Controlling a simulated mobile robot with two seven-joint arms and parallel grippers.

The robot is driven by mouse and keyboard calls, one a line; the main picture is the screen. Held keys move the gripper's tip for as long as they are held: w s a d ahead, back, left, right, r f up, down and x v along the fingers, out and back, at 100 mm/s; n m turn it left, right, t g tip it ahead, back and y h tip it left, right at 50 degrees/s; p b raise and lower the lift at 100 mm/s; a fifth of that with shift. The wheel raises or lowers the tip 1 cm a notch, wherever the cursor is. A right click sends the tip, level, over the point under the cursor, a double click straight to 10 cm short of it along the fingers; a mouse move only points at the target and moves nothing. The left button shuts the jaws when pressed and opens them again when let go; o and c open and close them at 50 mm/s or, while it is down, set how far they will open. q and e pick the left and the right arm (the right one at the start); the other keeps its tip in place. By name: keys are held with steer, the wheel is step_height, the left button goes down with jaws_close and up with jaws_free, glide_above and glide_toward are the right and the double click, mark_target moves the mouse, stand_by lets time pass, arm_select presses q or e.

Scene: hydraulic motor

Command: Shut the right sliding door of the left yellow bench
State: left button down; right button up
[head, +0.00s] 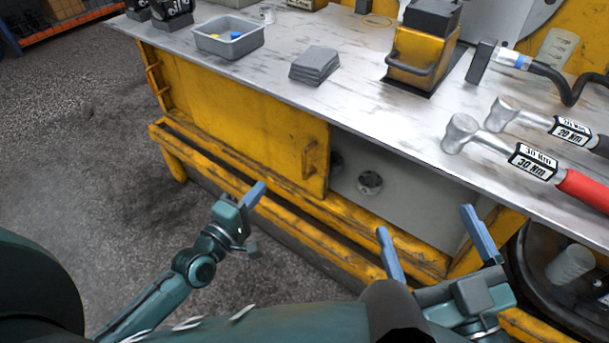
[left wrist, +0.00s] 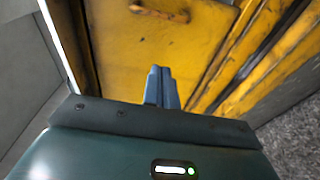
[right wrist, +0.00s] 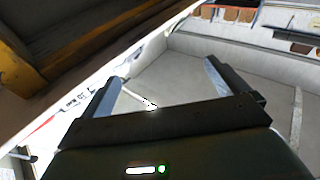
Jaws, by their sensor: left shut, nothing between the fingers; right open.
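The yellow bench (head: 185,172) has a grey worktop and an open bay on its right side. A yellow sliding door panel (head: 250,135) with a handle (head: 309,158) near its right edge stands left of this opening. Another handle (head: 153,78) is at the bench's far left. My left gripper (head: 254,195) is shut and empty, in front of the panel's lower part, left of and below the handle. In the left wrist view its fingers (left wrist: 160,85) point toward the yellow panel (left wrist: 120,60). My right gripper (head: 428,225) is open and empty before the opening's right part.
Inside the bay, a round dark part (head: 370,183) shows against a grey wall. On the worktop are a grey bin (head: 229,48), a grey stack (head: 315,65), a yellow block (head: 418,60) and torque wrenches (head: 488,138). A black round container (head: 535,275) stands at the right.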

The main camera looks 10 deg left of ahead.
mark_target(299, 153)
arm_select(q)
steer(key=b+x, duration=0.1)
steer(key=x, duration=0.2)
steer(key=b+x, duration=0.1)
steer(key=x, duration=0.3)
steer(key=b+x, duration=0.1)
steer(key=x, duration=0.2)
steer(key=shift+w+a+f, duration=0.2)
steer(key=shift+w, duration=0.1)
steer(key=shift+s+d, duration=0.3)
steer(key=shift+d, duration=0.2)
steer(key=shift+s+d, duration=0.35)
steer(key=shift+d, duration=0.15)
steer(key=shift+s+d+r+b, duration=0.1)
steer(key=shift+s+d+b, duration=0.2)
steer(key=shift+s+d, duration=0.25)
arm_select(e)
steer(key=shift+w+d+r+n+t+y, duration=0.1)
steer(key=shift+w+r+n+t+y, duration=0.15)
steer(key=shift+r+n+y, duration=0.3)
steer(key=shift+w+r+n+t+y, duration=0.2)
steer(key=shift+r+n+t+y, duration=0.1)
steer(key=shift+r+n+y, duration=0.25)
steer(key=shift+w+d+r+n+t+y, duration=0.1)
steer(key=shift+w+r+n+t+y, duration=0.2)
steer(key=shift+r+y, duration=0.3)
arm_select(q)
steer(key=shift+w+d, duration=0.1)
arm_select(e)
steer(key=shift+r, duration=0.1)
